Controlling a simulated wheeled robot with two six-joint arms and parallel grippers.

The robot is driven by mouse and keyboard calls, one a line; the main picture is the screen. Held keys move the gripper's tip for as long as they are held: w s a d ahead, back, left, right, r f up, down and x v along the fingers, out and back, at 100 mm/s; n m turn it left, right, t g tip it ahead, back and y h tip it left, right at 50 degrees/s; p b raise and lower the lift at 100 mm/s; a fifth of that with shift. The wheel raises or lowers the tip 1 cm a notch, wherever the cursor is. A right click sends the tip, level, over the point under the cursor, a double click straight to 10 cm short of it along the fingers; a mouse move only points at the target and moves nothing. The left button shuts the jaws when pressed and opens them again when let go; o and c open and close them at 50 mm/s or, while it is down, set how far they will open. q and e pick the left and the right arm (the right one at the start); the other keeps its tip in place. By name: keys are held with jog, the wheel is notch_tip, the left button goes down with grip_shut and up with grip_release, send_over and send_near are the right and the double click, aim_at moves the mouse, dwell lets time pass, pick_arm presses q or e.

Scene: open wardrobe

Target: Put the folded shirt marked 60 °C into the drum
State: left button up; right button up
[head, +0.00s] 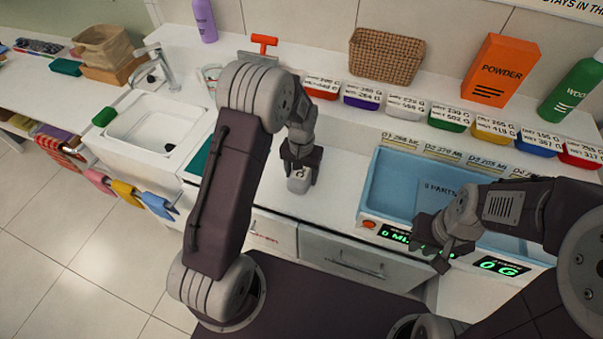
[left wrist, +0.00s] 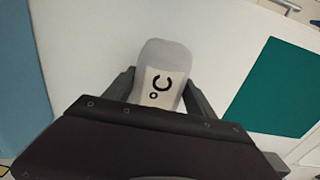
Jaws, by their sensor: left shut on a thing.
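My left gripper (head: 300,172) is shut on a small grey folded shirt (head: 298,185) over the white counter. In the left wrist view the shirt (left wrist: 166,60) sits between the two fingers. Its white label shows "°C"; the number cannot be read. I cannot tell whether the shirt touches the counter. A light blue open tub (head: 377,190), which looks like the drum, lies to the right of the shirt. A card marked with parts stands inside it. My right gripper (head: 440,243) is at the tub's front edge; its opening is unclear.
Several small labelled bins (head: 405,104) line the back ledge. An orange powder box (head: 501,70), a green bottle (head: 578,88) and a wicker basket (head: 386,56) stand behind them. A sink (head: 150,130) is at left. The counter between shirt and tub is clear.

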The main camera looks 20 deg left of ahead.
pick_arm(q)
jog(key=shift+f, duration=0.15)
jog(key=o, duration=1.4)
